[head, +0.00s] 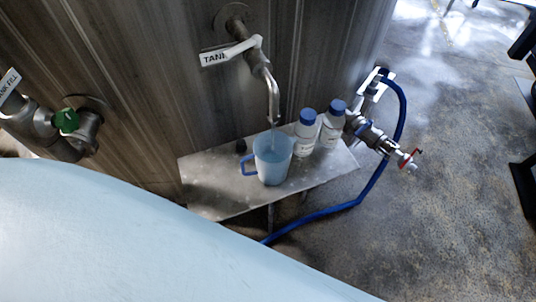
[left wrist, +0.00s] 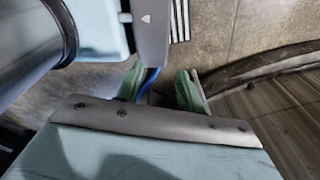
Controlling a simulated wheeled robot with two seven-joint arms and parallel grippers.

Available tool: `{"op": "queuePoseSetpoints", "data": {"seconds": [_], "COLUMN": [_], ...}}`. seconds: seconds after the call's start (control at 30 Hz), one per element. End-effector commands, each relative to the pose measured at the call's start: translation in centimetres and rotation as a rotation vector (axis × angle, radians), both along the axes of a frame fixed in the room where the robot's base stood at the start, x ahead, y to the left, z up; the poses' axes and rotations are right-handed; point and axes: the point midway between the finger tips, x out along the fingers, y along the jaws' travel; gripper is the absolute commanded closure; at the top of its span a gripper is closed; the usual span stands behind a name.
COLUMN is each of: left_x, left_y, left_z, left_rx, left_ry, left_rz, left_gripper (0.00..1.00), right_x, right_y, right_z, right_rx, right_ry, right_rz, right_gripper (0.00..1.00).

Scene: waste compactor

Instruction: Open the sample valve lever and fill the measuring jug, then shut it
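The sample valve lever (head: 231,51), with a white "TANK" tag, points left across the pipe at the tank wall. Its spout (head: 272,100) bends down above the measuring jug (head: 272,164). The jug is translucent blue with a blue handle on its left and stands upright on a small metal shelf (head: 215,206). A faint pale streak between spout and jug looks like running liquid; the level inside is hard to read. My left gripper (left wrist: 160,88) shows in the left wrist view with its green-padded fingers apart and nothing clear between them. My right gripper is out of view.
Two white bottles with blue caps (head: 307,117) (head: 337,106) stand right of the jug. A blue hose (head: 345,205) and a red-handled valve (head: 407,159) are at the right. A green-knobbed valve (head: 66,121) is at the left.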

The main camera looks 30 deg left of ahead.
Motion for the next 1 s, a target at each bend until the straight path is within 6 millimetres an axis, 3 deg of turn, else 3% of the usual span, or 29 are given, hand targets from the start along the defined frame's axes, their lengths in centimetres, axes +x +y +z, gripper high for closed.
{"op": "queuePoseSetpoints", "data": {"seconds": [0.17, 0.27, 0.37, 0.57, 0.7, 1.0], "left_x": [0.1, 1.4, 4.0, 10.5, 14.3, 18.4], "left_y": [0.2, -0.1, -0.6, -1.7, -2.3, -2.6], "left_z": [0.1, 0.7, 2.3, 8.1, 13.3, 22.9], "left_rx": [0.002, -0.001, -0.004, -0.009, -0.013, -0.015], "left_ry": [0.000, -0.011, -0.030, -0.073, -0.103, -0.152], "left_rz": [0.000, 0.003, 0.007, 0.018, 0.026, 0.038], "left_gripper": [0.62, 0.62, 0.62, 0.62, 0.62, 0.62], "right_x": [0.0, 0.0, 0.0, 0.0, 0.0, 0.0], "right_y": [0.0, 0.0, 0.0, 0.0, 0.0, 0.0], "right_z": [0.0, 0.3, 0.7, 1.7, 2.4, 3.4], "right_rx": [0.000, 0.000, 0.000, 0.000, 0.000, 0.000], "right_ry": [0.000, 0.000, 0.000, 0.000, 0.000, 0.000], "right_rz": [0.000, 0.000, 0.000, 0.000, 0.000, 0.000], "right_gripper": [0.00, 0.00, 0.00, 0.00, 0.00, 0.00]}}
